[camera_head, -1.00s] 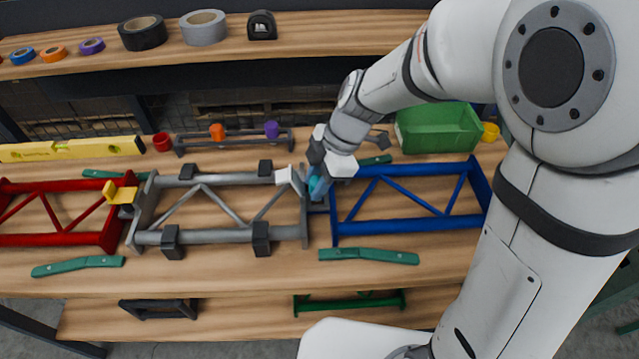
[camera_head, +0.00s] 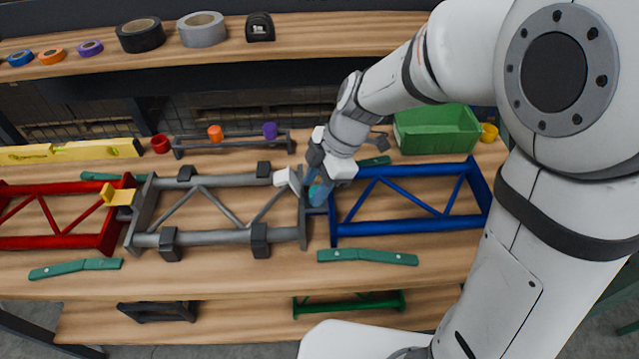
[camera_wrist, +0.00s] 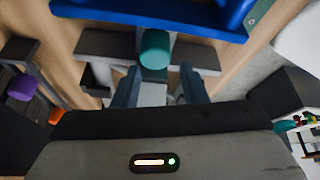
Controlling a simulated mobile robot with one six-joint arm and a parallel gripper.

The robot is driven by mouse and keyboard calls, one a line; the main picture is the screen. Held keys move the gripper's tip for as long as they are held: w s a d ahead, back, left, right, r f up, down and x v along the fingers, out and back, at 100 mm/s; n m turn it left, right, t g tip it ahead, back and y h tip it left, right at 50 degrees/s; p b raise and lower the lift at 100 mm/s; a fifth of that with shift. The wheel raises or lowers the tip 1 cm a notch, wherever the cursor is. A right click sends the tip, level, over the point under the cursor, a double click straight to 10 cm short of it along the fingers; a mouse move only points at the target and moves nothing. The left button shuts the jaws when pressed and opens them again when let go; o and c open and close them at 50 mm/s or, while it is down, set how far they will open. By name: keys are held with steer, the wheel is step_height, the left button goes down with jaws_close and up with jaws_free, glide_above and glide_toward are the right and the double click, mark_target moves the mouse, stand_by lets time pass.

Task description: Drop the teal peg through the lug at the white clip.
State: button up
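The teal peg (camera_head: 319,193) is at the joint between the grey frame (camera_head: 210,181) and the blue frame (camera_head: 408,231). In the wrist view, the teal peg (camera_wrist: 154,49) shows its round end just past my fingertips, in front of grey metal. My gripper (camera_head: 317,184) is over this joint. In the wrist view my gripper (camera_wrist: 159,78) has its two fingers apart, with a gap on each side of the peg's line. The white clip (camera_head: 287,177) is at the grey frame's right end, left of my gripper. The lug is mostly hidden, so the peg's depth in it cannot be told.
A red frame (camera_head: 60,241) with a yellow clip (camera_head: 118,196) adjoins the grey frame on the left. Green bars (camera_head: 367,257) lie in front. A green bin (camera_head: 437,130), a yellow level (camera_head: 72,150) and a rack with an orange and a purple peg (camera_head: 270,130) stand behind.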

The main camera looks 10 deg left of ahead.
steer(key=shift+w+d+r, duration=0.65)
steer(key=shift+r, duration=0.25)
steer(key=v, duration=0.3)
steer(key=s+v, duration=0.1)
steer(key=v, duration=0.1)
steer(key=shift+r+p, duration=0.4)
steer(key=s+d+r+m+t+h+p, duration=0.1)
steer(key=s+d+r+m+p, duration=0.1)
steer(key=d+m, duration=0.4)
steer(key=s+d+r+m+t+h+p, duration=0.1)
steer(key=s+d+m+t, duration=0.1)
steer(key=d+m, duration=0.5)
steer(key=s+d+r+m+t+h+p, duration=0.1)
steer(key=s+d+r+m+h+p, duration=0.1)
steer(key=s+d+m, duration=0.2)
steer(key=shift+d+r+m+p, duration=0.35)
steer(key=shift+d+m, duration=1.35)
steer(key=shift+m, duration=1.7)
